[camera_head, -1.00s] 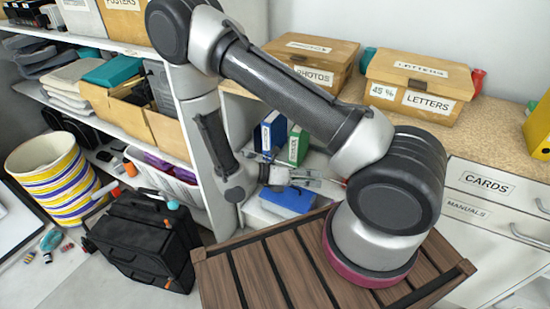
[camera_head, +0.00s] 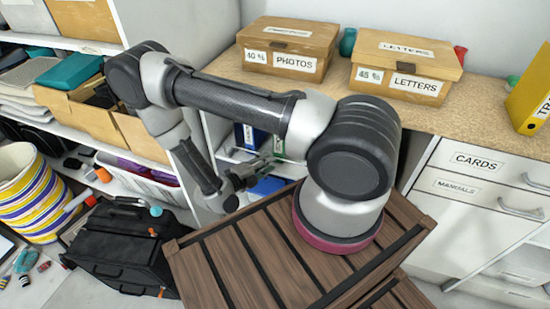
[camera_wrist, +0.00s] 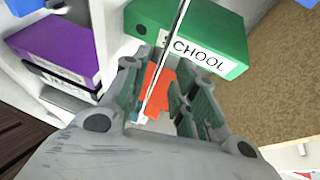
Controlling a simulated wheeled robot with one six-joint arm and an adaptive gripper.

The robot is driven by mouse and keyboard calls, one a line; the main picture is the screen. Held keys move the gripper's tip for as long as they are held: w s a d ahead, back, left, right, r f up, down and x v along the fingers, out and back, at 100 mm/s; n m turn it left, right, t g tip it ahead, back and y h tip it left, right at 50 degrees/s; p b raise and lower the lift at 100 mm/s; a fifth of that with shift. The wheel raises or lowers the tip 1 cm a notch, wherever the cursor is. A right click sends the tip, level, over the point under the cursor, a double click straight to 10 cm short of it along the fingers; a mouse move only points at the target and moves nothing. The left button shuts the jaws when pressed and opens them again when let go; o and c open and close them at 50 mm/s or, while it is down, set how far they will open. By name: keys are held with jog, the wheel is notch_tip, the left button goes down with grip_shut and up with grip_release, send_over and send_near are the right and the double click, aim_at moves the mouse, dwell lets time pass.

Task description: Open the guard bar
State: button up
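In the wrist view a thin pale bar (camera_wrist: 170,48), which looks like the guard bar, runs from the top edge down between my fingers. An orange-red piece (camera_wrist: 160,80) shows beside it, also between the fingers; I cannot tell whether the two are joined. My gripper (camera_wrist: 164,84) is open, with a gap between its fingers. I cannot tell whether either finger touches the bar. In the head view my gripper (camera_head: 264,165) is at the cubby under the counter, and the bar is hard to make out there.
A green SCHOOL binder (camera_wrist: 200,45) and a purple binder (camera_wrist: 55,45) lie close beyond my fingers. The counter (camera_head: 330,97) above carries a PHOTOS box (camera_head: 292,48) and a LETTERS box (camera_head: 407,68). A black bag (camera_head: 120,245) stands on the floor at left.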

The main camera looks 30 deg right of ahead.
jog(key=shift+x, duration=2.7)
grip_shut()
